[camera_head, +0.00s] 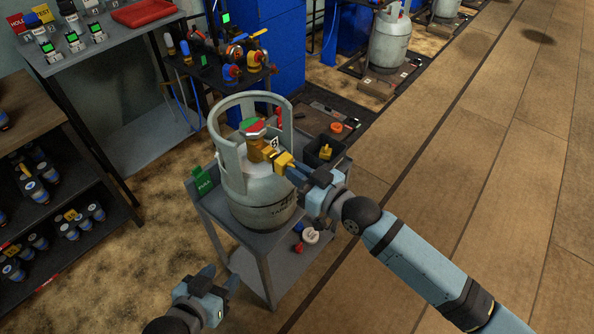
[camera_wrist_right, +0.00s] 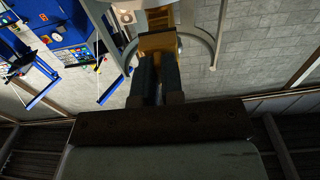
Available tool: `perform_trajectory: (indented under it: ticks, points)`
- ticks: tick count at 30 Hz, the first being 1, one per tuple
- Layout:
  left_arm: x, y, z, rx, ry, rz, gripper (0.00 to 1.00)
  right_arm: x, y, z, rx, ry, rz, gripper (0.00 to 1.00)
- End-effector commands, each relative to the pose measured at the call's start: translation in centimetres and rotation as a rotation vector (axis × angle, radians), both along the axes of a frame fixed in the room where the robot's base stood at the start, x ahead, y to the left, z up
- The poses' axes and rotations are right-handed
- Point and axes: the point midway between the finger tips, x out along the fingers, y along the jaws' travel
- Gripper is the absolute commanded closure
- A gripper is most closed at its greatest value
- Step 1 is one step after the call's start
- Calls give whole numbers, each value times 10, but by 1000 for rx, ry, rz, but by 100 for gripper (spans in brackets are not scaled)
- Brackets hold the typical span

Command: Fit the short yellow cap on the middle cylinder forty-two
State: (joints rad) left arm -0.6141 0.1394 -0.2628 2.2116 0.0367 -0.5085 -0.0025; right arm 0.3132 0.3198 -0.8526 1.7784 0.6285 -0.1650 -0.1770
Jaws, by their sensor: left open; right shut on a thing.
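A grey gas cylinder (camera_head: 262,200) with a collar guard stands upright on a small grey cart (camera_head: 215,215). Its brass valve (camera_head: 257,150), with a red and green top, sits inside the collar. My right gripper (camera_head: 293,168) is shut on a yellow cap (camera_head: 282,160) at the collar's right opening, close to the valve. The right wrist view shows the fingers (camera_wrist_right: 157,72) closed on the yellow cap (camera_wrist_right: 157,42). Whether the cap touches the valve I cannot tell. My left gripper (camera_head: 220,279) is open and empty, low in front of the cart.
A black bin (camera_head: 322,155) with a yellow piece stands right of the cylinder. A green tag block (camera_head: 201,182) is at the cart's left. Shelves stand at left. The floor at right is open.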

Motion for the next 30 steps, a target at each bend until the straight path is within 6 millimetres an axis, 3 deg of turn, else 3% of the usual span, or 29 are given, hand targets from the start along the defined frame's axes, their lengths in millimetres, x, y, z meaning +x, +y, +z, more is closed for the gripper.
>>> perform_trajectory:
  ticks: [30]
  points:
    - [0, 0, 4, -1, -4, 0, 51, 5, 8, 0, 1, 0, 1, 100]
